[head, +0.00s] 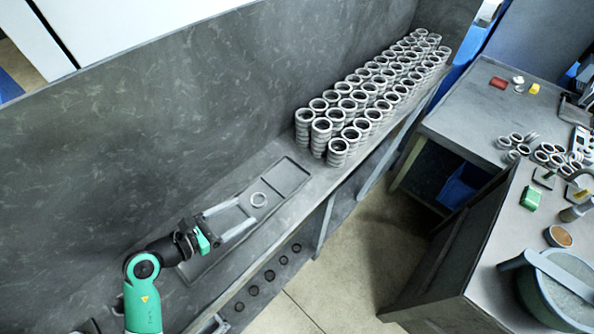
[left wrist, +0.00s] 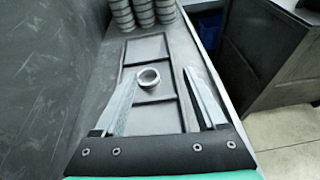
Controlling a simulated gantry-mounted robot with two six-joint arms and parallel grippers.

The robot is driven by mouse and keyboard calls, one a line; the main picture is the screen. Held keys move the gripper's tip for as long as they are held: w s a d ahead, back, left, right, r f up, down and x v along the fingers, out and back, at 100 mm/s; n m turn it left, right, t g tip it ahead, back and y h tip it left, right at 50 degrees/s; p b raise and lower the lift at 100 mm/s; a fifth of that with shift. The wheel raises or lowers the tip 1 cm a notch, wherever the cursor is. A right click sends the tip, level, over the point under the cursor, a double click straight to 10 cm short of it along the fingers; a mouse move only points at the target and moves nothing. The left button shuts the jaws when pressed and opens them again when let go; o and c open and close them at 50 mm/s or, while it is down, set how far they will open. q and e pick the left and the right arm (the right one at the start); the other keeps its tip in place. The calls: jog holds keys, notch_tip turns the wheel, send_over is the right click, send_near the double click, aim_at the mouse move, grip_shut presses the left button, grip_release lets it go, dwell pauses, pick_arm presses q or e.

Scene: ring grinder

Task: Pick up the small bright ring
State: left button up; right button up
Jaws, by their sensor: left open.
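The small bright ring (head: 258,199) lies flat in the middle part of a shallow dark tray (head: 284,172) on the long grey bench. In the left wrist view the ring (left wrist: 149,79) sits between the lines of my two long fingers, nearer the left one. My left gripper (head: 244,215) is open and empty, its fingers reaching toward the ring. Its fingers also show wide apart in the left wrist view (left wrist: 160,80). I cannot tell exactly how high the fingertips are above the tray. My right gripper is in neither view.
Stacks of metal rings (head: 365,95) stand farther along the bench. A grey wall (head: 150,120) runs along its back. At right, a grey table (head: 490,120) holds loose rings and small coloured blocks, with a round grey basin (head: 560,290) nearer.

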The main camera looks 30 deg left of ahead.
pick_arm(q)
jog(key=shift+n+y, duration=0.7)
jog(key=shift+n, duration=0.2)
jog(key=s, duration=0.1)
jog(key=s+a+f, duration=0.2)
jog(key=s, duration=0.1)
jog(key=shift+f, duration=0.1)
jog(key=shift+s+a, duration=0.2)
jog(key=shift+s, duration=0.1)
jog(key=shift+w, duration=0.4)
jog(key=b, duration=0.2)
send_near(263, 197)
jog(key=shift+w+d, duration=0.2)
jog(key=shift+d, duration=0.1)
jog(key=shift+w, duration=0.25)
jog(key=b+x, duration=0.1)
jog(key=x, duration=0.3)
jog(key=shift+w+a+f+b, duration=0.1)
jog(key=shift+w+f+b, duration=0.1)
jog(key=shift+w+b, duration=0.15)
jog(key=shift+s, duration=0.1)
grip_shut()
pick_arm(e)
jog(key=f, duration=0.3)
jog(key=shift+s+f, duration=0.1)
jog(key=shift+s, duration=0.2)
